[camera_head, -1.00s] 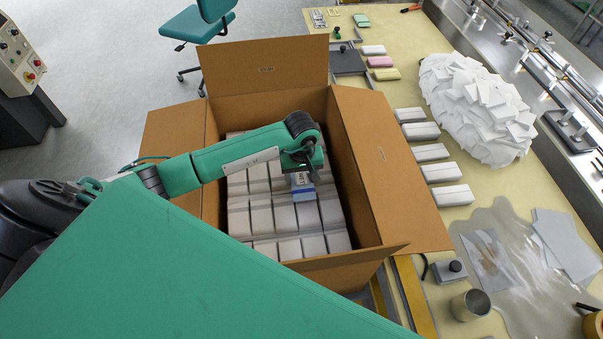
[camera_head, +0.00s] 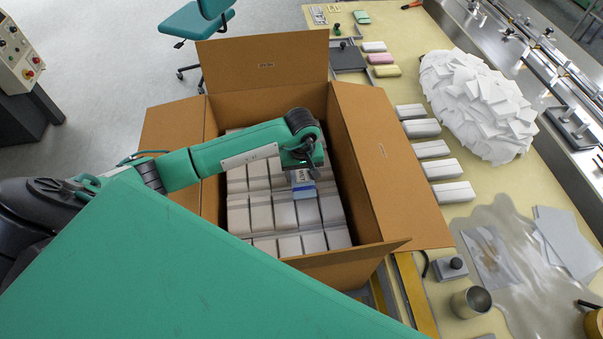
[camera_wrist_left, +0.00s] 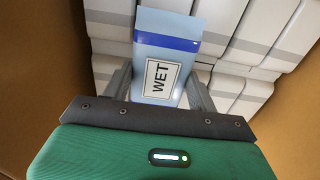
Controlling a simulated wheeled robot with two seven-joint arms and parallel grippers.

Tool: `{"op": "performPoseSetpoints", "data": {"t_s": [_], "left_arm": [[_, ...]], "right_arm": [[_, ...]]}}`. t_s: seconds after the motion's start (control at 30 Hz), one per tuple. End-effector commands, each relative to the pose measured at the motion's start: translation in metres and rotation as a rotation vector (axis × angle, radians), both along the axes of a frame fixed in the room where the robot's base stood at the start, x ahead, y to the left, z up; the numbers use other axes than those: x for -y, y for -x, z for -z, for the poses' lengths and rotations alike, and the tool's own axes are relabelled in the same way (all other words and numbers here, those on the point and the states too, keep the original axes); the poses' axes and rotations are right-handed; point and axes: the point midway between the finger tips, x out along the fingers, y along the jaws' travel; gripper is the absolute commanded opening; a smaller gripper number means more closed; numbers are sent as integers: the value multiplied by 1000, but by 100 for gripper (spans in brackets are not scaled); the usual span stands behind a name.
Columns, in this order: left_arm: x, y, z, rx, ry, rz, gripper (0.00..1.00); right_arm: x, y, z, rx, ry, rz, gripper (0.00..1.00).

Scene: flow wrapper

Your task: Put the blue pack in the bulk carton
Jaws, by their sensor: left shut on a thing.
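The blue pack (camera_head: 303,186) is pale blue with a darker blue band. It also shows in the left wrist view (camera_wrist_left: 166,45) with a label reading WET. My left gripper (camera_head: 302,178) is shut on it, one finger on each side, and points down inside the bulk carton. The bulk carton (camera_head: 388,155) is a large open cardboard box with its flaps spread. Rows of white packs (camera_head: 262,212) fill its floor. The blue pack is over these packs; I cannot tell whether it touches them. My right gripper is not in view.
A yellow table (camera_head: 400,90) right of the carton holds several white packs (camera_head: 442,170), a large white heap (camera_head: 478,108), pink and green packs, and a metal cup (camera_head: 471,302). A teal chair (camera_head: 200,22) stands behind. The carton's walls and flaps surround my left arm's end.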

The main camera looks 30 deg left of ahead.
Motion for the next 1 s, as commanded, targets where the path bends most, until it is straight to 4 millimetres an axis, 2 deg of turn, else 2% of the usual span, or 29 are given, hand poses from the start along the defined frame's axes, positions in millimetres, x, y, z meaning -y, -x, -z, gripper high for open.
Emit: {"op": "performPoseSetpoints", "data": {"t_s": [1.0], "left_arm": [[0, 0, 0, -1, 0, 0, 38]], "right_arm": [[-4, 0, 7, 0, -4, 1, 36]]}}
